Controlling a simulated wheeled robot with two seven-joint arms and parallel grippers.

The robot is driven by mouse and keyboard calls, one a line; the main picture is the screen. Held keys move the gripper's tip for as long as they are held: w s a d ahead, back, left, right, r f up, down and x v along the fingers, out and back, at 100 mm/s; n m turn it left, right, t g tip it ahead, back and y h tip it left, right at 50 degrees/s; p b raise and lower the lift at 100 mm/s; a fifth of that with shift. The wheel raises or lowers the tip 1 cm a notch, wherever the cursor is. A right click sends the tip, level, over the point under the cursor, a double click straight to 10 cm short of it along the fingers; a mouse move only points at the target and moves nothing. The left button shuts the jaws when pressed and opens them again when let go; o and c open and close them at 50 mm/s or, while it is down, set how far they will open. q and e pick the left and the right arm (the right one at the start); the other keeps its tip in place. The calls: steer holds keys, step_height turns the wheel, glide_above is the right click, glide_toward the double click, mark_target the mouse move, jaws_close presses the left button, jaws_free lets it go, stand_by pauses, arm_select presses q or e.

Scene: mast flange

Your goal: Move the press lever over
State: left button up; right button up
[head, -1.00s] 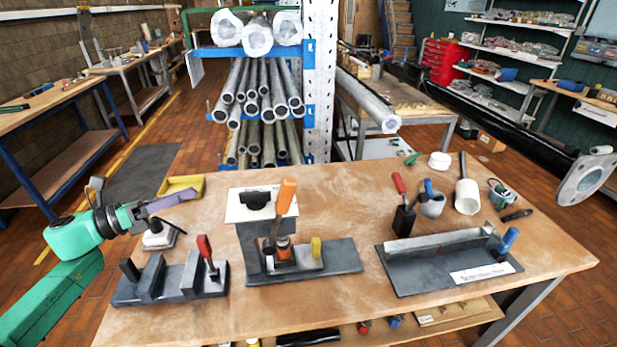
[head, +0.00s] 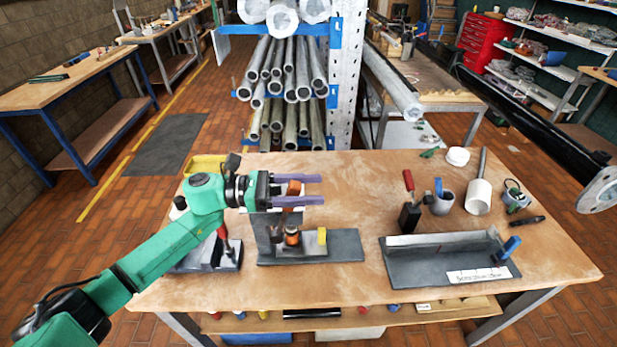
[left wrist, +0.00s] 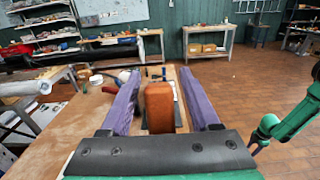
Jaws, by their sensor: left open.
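The press lever has an orange handle (head: 294,188) that stands up above the press. The press has a dark grey base plate (head: 345,248) with a yellow block (head: 322,236) on it, at the left middle of the table. My left gripper (head: 316,189) is open, with its two purple fingers on either side of the orange handle. In the left wrist view the handle (left wrist: 159,106) stands between the fingers with a gap on each side. My gripper and arm hide part of the press's upper body.
A clamp fixture with a red handle (head: 224,236) stands left of the press, partly behind my left arm. A grey angle fixture (head: 430,265) with a blue handle lies at right. The table's front strip is clear.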

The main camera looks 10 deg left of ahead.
arm_select(q)
steer(key=shift+a, duration=0.25)
steer(key=shift+d, duration=0.1)
jaws_close()
stand_by(1.1)
